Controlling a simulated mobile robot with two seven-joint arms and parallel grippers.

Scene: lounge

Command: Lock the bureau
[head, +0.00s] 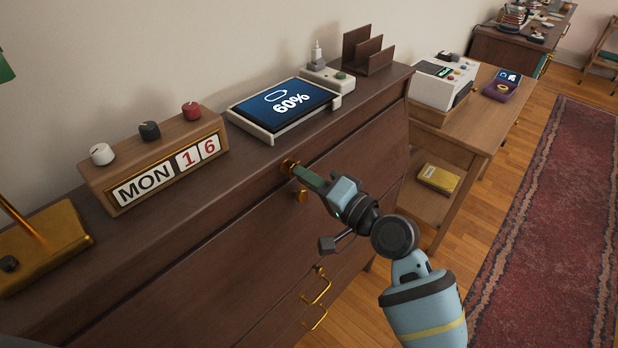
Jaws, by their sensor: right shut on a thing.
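The bureau (240,235) is a dark wooden cabinet along the wall, its sloped front panel closed flat. My right gripper (302,174) comes in from the lower right to the upper edge of that front. It is shut on a small brass piece (287,167), which looks like a key at the lock. The fingers hide most of it, so its turn cannot be told. A brass knob (299,196) sits just below the fingertips. My left gripper is not in view.
On the bureau top stand a calendar block (155,165), a tablet (284,106) reading 60%, a charger (327,75) and a wooden rack (367,50). Brass drawer handles (318,286) stick out below. A side table (478,112) stands to the right; the red rug (560,200) is clear.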

